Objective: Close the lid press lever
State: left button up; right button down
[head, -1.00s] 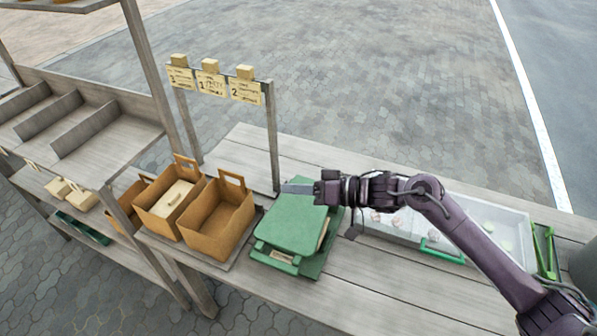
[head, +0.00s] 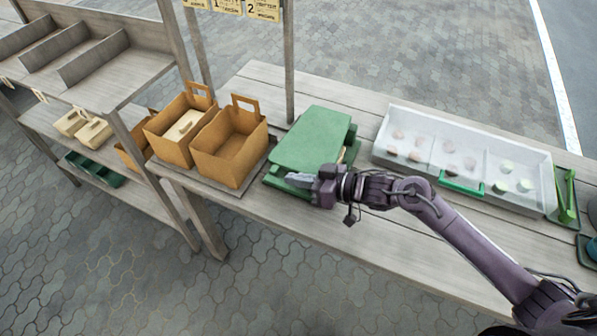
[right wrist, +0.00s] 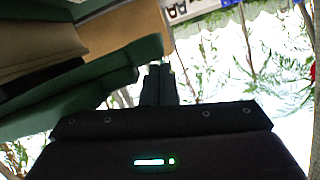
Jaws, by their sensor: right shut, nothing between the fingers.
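The green lid press (head: 312,137) sits on the wooden counter, its flat lid above a green base. A pale layer shows between lid and base at the right side. My right gripper (head: 298,181) is shut and empty, low at the press's front edge. It covers part of that edge, so I cannot make out the lever or tell whether the fingers touch it. In the right wrist view the shut fingers (right wrist: 158,84) point forward just right of green press parts (right wrist: 100,82). My left gripper is not in view.
Two brown boxes (head: 228,146) with handles stand left of the press. A clear-lidded tray (head: 470,158) with a green handle lies to the right, with green tongs (head: 567,196) beyond it. A shelf rack (head: 85,60) stands at the left. The counter's front edge is close.

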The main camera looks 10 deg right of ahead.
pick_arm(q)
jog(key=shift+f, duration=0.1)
pick_arm(e)
jog(key=shift+f, duration=0.3)
